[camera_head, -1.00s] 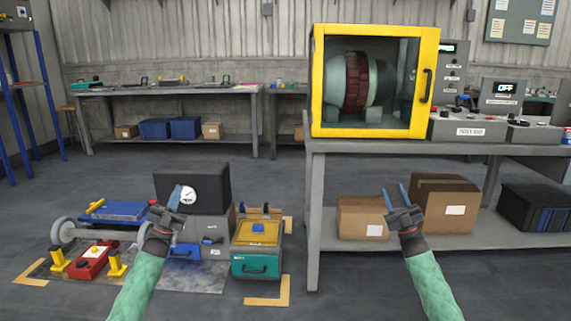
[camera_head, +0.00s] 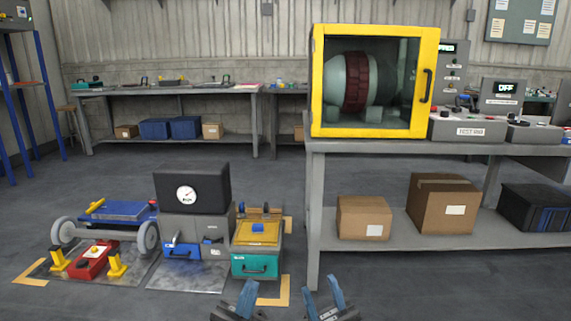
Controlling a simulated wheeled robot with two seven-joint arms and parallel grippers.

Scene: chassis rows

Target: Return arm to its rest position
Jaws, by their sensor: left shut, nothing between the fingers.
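My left gripper (camera_head: 247,293) is at the bottom edge of the head view, left of the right gripper. Its blue fingers are together with nothing between them. My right gripper (camera_head: 322,290) is at the bottom edge just right of it, with its two blue fingers apart and nothing between them. Both grippers are low and close together, apart from every object. Both arms behind the grippers are out of the picture.
A black box with a round gauge (camera_head: 186,194) stands on a grey unit at the left. Next to it is a teal case (camera_head: 255,264). A wheeled axle (camera_head: 105,232) and red jack (camera_head: 92,260) lie further left. The bench (camera_head: 313,220) holds a yellow-framed chamber (camera_head: 319,80) and cardboard boxes (camera_head: 442,205).

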